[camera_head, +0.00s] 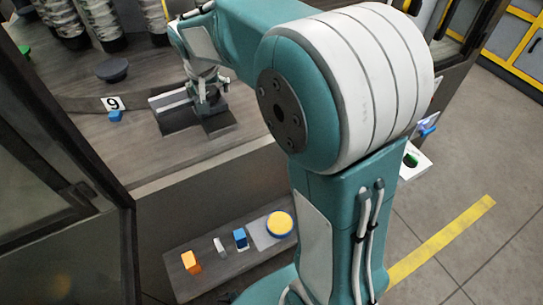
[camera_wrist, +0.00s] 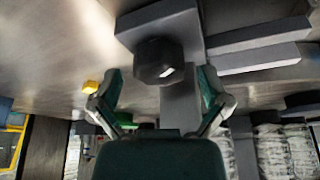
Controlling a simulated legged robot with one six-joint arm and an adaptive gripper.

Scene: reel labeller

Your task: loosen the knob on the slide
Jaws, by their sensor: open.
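The knob (camera_wrist: 158,60) is dark and faceted, and it shows in the wrist view on a grey block of the slide (camera_wrist: 163,22). My gripper (camera_wrist: 161,76) is open, with one finger to the left of the knob and one to the right. Gaps show between the fingers and the knob, and I cannot tell how far the fingertips are from it in depth. In the head view my gripper (camera_head: 208,98) is low over the grey slide (camera_head: 170,98) on the bench, and the knob is hidden there by the gripper.
Several stacked reels (camera_head: 105,20) stand at the back. A lower panel holds a yellow round button (camera_head: 280,223) and small coloured blocks. A dark frame (camera_head: 60,130) rises at the left.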

